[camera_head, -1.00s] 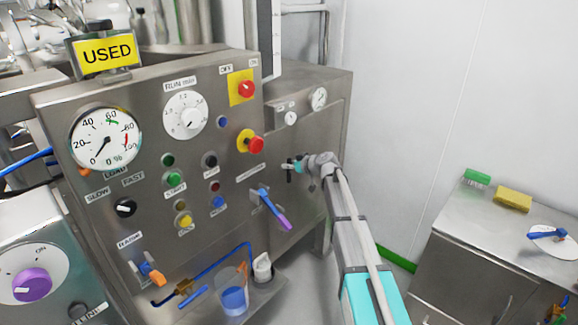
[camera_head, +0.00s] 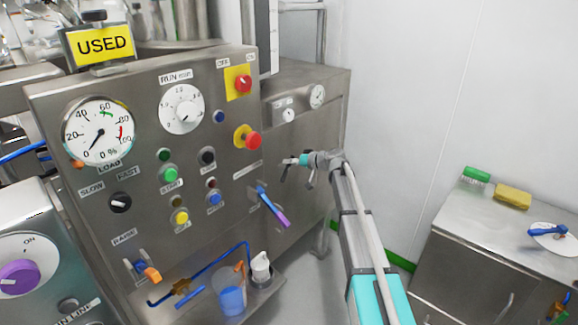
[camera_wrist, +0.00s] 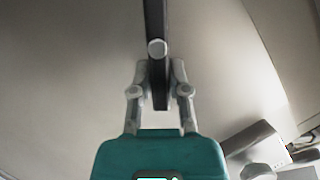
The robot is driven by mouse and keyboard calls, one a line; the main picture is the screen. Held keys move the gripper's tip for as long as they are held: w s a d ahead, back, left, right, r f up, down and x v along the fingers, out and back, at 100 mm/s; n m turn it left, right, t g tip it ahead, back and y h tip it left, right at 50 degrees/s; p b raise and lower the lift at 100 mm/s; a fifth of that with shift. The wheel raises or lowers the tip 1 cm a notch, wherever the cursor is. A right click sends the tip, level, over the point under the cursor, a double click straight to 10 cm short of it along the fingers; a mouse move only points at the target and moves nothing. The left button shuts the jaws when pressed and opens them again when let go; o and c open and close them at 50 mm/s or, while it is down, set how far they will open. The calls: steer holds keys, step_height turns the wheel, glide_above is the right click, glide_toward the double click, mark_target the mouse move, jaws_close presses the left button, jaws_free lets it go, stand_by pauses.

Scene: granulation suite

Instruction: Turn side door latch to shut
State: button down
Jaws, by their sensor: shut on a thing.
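The side door latch is a dark narrow bar (camera_wrist: 156,20) with a round pale pivot or knob, and it runs nearly upright in the wrist view. My gripper (camera_wrist: 160,70) is shut on the lower part of this bar, with one grey finger on each side. In the head view my gripper (camera_head: 291,162) reaches leftward to the machine's steel side face (camera_head: 300,135). A small part of the dark latch (camera_head: 284,173) shows below the fingertips there. The fingers hide the rest of it, so its exact angle is hard to tell.
The front panel carries a red button (camera_head: 253,140), a purple-tipped lever (camera_head: 272,208) and several other controls left of my arm. A beaker with blue liquid (camera_head: 231,297) stands below. A steel cabinet (camera_head: 450,265) is at the right. Open floor lies between.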

steer(key=shift+w+d+f+m+g+y+b, duration=0.15)
steer(key=shift+f+m+y+b, duration=0.4)
steer(key=shift+m+b, duration=0.8)
steer(key=shift+w+d+f+m+g+y+b, duration=0.1)
steer(key=shift+f+m+y+b, duration=0.15)
steer(key=shift+m+y+b, duration=1)
steer(key=shift+w+d+f+m+g+y+b, duration=0.15)
steer(key=shift+f+m+y+b, duration=0.2)
steer(key=shift+m+b, duration=1)
steer(key=shift+m, duration=0.35)
steer(key=c, duration=0.6)
jaws_free()
steer(key=v, duration=1.2)
